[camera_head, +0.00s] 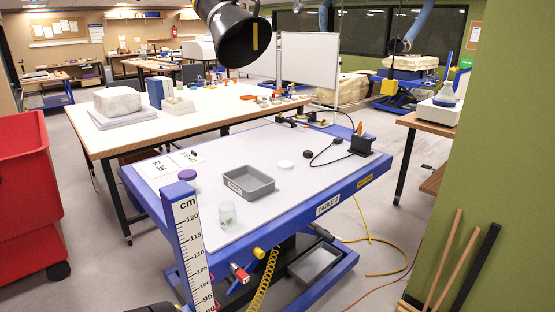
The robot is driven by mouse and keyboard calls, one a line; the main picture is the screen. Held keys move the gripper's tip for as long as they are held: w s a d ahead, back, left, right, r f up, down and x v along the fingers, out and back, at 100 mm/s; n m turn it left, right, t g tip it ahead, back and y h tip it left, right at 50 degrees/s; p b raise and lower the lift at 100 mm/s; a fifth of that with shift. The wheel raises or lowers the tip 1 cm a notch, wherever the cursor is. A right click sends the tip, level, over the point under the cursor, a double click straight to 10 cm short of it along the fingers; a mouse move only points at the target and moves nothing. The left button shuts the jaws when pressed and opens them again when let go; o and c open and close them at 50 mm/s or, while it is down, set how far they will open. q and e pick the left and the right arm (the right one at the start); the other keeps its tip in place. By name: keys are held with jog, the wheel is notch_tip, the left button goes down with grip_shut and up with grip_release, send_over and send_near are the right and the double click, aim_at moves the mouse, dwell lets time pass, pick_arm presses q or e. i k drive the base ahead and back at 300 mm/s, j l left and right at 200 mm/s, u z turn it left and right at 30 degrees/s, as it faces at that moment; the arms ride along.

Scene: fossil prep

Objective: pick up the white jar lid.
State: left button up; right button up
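A small white round disc, which looks like the white jar lid (285,164), lies flat on the light grey top of the blue-framed table (262,206). It is just right of and behind a grey rectangular tray (249,193). A clear glass jar (227,214) stands near the table's front left edge, with no lid visible on it. A jar with a purple lid (187,175) stands at the left side of the table. Neither of my grippers shows in the head view.
A black hood (240,36) hangs over the scene. An upright cm scale (188,245) stands at the table's near left corner. A black box (361,146) with cables and a small dark disc (307,154) are right of the lid. A red bin (25,190) is far left.

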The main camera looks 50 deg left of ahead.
aim_at(283, 165)
jog(key=i+u, duration=0.4)
jog(key=i+l+u, duration=0.2)
jog(key=i+u, duration=0.15)
jog(key=i+l+u, duration=0.25)
jog(key=i+u, duration=0.15)
jog(key=i, duration=0.1)
